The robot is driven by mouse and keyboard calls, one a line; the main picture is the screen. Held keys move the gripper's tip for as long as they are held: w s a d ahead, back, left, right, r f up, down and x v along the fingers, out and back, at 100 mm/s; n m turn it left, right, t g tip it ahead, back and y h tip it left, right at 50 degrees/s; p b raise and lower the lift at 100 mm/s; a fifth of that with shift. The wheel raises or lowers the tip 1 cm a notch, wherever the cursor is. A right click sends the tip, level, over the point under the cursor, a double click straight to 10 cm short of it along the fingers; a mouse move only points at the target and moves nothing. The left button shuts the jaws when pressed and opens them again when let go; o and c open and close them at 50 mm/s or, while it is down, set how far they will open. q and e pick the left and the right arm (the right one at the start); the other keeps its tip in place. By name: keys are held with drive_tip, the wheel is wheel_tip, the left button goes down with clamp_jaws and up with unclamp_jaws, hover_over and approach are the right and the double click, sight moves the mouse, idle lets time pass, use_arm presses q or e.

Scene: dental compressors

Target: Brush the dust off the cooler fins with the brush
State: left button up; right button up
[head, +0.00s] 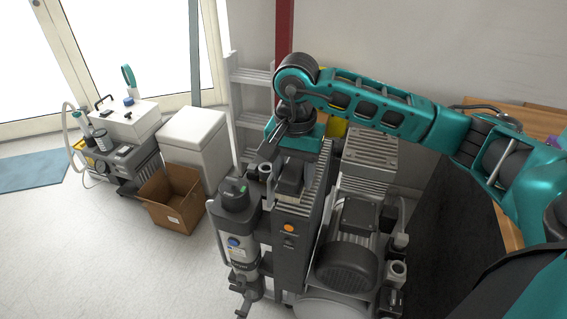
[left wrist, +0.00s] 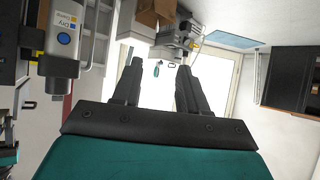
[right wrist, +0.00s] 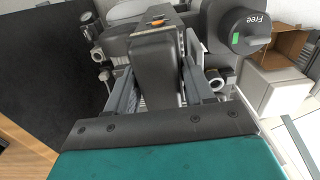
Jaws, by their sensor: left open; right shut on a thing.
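My right gripper (head: 290,165) points down over the top of the compressor unit. In the right wrist view the right gripper (right wrist: 155,90) is shut on a dark grey block, which I take to be the brush (right wrist: 153,62). In the head view the brush (head: 290,187) is partly hidden by the gripper; it sits at or just above the cooler fins (head: 317,185), contact unclear. The fins are a grey ridged block behind a dark panel. Dust cannot be made out. My left gripper (left wrist: 155,90) is open and empty in the left wrist view, outside the head view.
A grey dryer cylinder (head: 240,255) stands close left of the fins. A black motor (head: 346,265) is at their right. The floor at lower left is clear.

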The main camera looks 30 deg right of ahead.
drive_tip(key=shift+s+f, duration=0.15)
drive_tip(key=shift+f, duration=0.25)
drive_tip(key=shift+f+b, duration=0.35)
drive_tip(key=shift+b, duration=0.1)
wheel_tip(320, 180, down, 4)
drive_tip(key=shift+r+b, duration=0.25)
drive_tip(key=shift+b, duration=0.75)
drive_tip(key=shift+f, duration=0.4)
use_arm(q)
drive_tip(key=shift+d+f, duration=0.7)
drive_tip(key=shift+w, duration=0.1)
drive_tip(key=shift+a+f+b, duration=0.1)
drive_tip(key=shift+f+b, duration=0.05)
drive_tip(key=shift+b, duration=0.15)
use_arm(e)
drive_tip(key=shift+f, duration=0.15)
use_arm(q)
drive_tip(key=shift+f, duration=0.1)
use_arm(e)
drive_tip(key=shift+f, duration=0.1)
